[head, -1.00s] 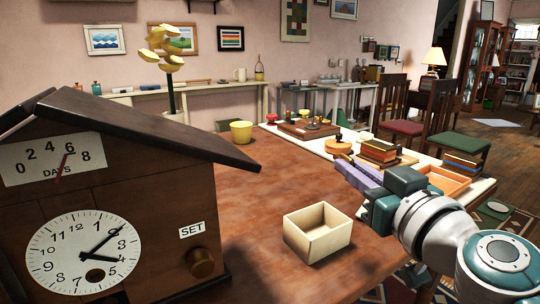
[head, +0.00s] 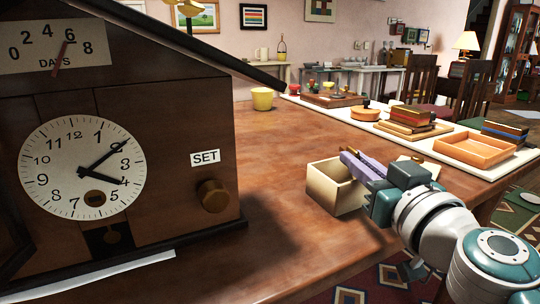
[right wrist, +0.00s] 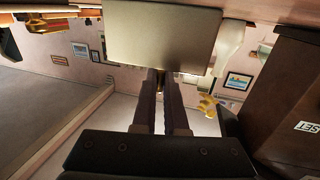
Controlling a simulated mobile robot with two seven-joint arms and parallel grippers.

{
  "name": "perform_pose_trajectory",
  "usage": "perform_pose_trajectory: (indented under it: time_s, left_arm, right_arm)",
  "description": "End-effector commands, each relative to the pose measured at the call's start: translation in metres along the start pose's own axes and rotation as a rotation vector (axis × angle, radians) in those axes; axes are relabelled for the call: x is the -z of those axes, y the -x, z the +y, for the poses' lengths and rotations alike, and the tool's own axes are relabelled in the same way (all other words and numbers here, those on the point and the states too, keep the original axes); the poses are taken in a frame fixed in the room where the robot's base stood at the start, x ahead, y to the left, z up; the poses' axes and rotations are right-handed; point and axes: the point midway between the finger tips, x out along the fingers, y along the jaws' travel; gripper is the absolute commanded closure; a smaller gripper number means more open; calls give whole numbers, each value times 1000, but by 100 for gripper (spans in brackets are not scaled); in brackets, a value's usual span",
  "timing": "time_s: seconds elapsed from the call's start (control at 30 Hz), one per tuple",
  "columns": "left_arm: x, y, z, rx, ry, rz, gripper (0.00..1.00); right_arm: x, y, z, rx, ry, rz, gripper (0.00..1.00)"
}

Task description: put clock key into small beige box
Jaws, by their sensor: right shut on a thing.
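The small beige box (head: 336,192) stands open on the wooden table, right of the clock. My right gripper (head: 350,158) has its purple fingers at the far right part of the box's rim, overlapping it in the head view. Its fingers also show close together in the right wrist view (right wrist: 163,78), pointing at a pale beige panel (right wrist: 162,35) that looks like the box. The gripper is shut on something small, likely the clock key. A small brass-coloured bit shows by the fingertips, but the key's shape is hidden. My left gripper is not in view.
An orange tray (head: 475,149) and stacked books (head: 411,120) lie on a white mat at the right. A yellow pot (head: 262,98) stands behind. The table between clock and box is clear.

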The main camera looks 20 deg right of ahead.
Motion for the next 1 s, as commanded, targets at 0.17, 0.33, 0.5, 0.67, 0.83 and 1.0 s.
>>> perform_pose_trajectory:
  time_s: [0.17,0.33,0.5,0.67,0.83,1.0]
  left_arm:
    - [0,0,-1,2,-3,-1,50]
    - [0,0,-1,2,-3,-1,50]
    - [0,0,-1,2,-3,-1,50]
    - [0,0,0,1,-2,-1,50]
    - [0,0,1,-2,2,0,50]
    - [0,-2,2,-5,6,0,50]
  right_arm:
    - [0,0,0,0,0,0,100]
    - [0,0,0,0,0,0,77]
    - [0,0,0,0,1,0,57]
    - [0,0,0,0,1,0,55]
    - [0,3,0,0,1,-1,55]
    - [-2,23,0,0,3,-3,55]
